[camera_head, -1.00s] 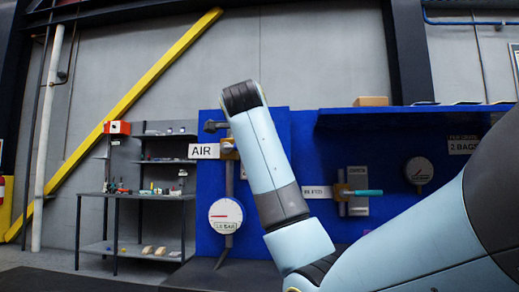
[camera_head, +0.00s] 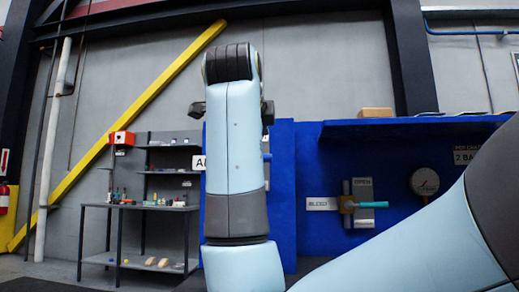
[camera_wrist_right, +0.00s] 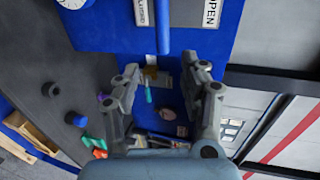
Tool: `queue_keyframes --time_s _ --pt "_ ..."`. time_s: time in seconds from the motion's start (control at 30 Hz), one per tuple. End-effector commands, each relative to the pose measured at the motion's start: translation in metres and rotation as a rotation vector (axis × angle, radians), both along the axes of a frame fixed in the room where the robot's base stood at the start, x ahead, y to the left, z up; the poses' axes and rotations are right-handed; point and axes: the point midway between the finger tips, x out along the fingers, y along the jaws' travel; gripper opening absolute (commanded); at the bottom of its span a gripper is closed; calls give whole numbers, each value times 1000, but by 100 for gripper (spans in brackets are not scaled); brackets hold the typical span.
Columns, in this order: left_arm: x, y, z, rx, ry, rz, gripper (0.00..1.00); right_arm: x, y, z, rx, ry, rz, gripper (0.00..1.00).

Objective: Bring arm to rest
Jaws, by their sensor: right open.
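My right arm (camera_head: 235,150) comes in from the right in the head view and stands upright in front of the blue panel. Its wrist is at the top, and the gripper is mostly hidden behind it. In the right wrist view my right gripper (camera_wrist_right: 164,72) has its two grey fingers spread apart with nothing held between them. My left gripper is not in either view.
The blue panel (camera_head: 284,190) carries a lever with a teal handle (camera_head: 373,204) and a round gauge (camera_head: 424,181). The "AIR" sign is partly covered by my arm. A grey workbench (camera_head: 140,208) with small items stands left. A yellow beam (camera_head: 140,105) slants behind it.

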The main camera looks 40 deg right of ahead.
Motion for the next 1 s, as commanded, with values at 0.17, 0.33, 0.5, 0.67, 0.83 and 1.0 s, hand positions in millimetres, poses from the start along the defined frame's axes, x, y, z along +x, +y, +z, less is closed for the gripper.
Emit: queue_keyframes --time_s 0.17,0.33,0.5,0.67,0.83,1.0 --pt "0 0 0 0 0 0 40 -4 4 2 0 0 -1 44" --pt "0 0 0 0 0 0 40 -4 4 2 0 0 -1 44" --pt "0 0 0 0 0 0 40 -4 4 2 0 0 -1 44" --pt "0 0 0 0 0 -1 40 -3 4 -1 -3 6 2 44" --pt "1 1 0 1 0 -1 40 4 7 -56 -88 186 93 44" --pt "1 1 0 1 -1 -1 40 -6 20 -186 -289 599 359 44"
